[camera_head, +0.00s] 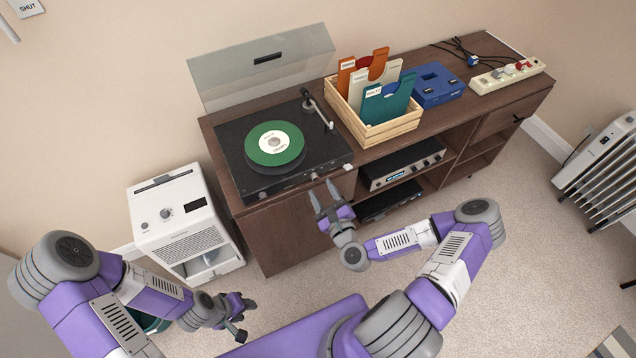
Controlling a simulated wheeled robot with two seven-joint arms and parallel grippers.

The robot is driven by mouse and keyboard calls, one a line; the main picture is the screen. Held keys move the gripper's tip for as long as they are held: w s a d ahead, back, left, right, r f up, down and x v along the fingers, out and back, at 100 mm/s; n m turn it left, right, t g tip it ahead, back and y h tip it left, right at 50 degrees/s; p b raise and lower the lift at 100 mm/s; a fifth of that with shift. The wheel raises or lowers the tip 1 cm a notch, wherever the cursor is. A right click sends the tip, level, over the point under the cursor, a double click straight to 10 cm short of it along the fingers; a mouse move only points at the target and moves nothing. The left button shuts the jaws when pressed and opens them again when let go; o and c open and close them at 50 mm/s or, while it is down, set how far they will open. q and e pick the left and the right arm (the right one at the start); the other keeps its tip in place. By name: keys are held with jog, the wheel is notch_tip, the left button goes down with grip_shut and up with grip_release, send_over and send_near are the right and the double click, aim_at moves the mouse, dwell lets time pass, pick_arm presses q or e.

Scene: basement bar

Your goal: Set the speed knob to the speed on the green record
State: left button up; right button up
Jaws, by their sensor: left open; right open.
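A green record (257,146) with a white centre label lies on the black turntable (232,135), whose clear lid stands raised behind. The label print is too small to read. The tonearm (318,112) is at the turntable's right side. Small controls (314,176) line the turntable's front edge; I cannot tell which is the speed knob or its setting. My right gripper (322,195) is open and empty, its fingertips just in front of the turntable's front edge, near these controls. My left gripper (245,319) is open and empty, low over the floor, right of the white appliance.
A wooden crate (392,131) of record sleeves stands right of the turntable on the brown cabinet (437,116). A blue box (436,84) and a power strip (506,77) are further right. A white appliance (182,222) stands left of the cabinet, a radiator (607,165) at far right.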

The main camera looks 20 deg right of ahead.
aim_at(316, 179)
jog(key=shift+w, duration=1.85)
grip_shut()
